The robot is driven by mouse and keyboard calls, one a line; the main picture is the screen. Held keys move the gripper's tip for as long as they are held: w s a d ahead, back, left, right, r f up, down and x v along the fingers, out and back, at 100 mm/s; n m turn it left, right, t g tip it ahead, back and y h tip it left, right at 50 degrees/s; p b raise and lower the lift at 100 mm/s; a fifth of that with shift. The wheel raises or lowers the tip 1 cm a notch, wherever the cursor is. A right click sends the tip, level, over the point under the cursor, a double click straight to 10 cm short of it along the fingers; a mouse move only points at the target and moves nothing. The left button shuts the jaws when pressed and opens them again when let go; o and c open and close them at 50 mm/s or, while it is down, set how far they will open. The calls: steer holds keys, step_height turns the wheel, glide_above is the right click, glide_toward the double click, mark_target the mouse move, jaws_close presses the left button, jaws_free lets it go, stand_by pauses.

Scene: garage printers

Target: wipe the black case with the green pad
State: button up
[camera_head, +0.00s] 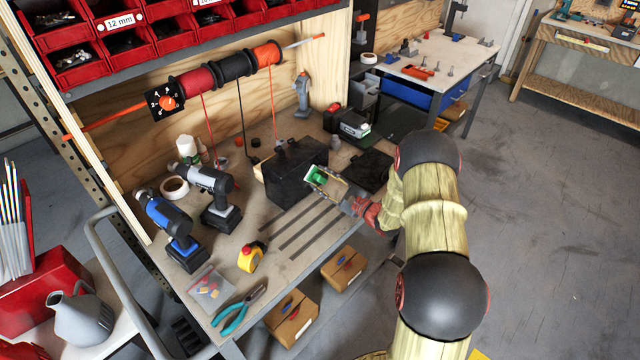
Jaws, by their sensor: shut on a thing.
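The black case (285,176) stands on the workbench, dark and box-shaped, near the middle of the view. My gripper (326,181) comes in from the right and is shut on the green pad (316,174). The pad is at the right part of the case's near side. Whether the pad touches the case or is slightly apart, I cannot tell. My gripper's fingers partly cover the pad.
A flat black panel (373,170) lies right of the case. Two drills (217,196) (168,228), a yellow tape measure (251,258) and teal pliers (238,312) occupy the bench's left and front. Dark strips (300,228) lie before the case. Spools (236,67) hang above.

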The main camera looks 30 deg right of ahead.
steer(key=shift+r, duration=0.1)
steer(key=shift+v, duration=3)
steer(key=shift+s, duration=0.1)
steer(key=shift+p+v, duration=0.3)
steer(key=shift+v, duration=1.1)
steer(key=shift+b+x, duration=1)
steer(key=shift+x, duration=2.5)
steer(key=shift+b+x, duration=0.35)
steer(key=shift+x, duration=0.65)
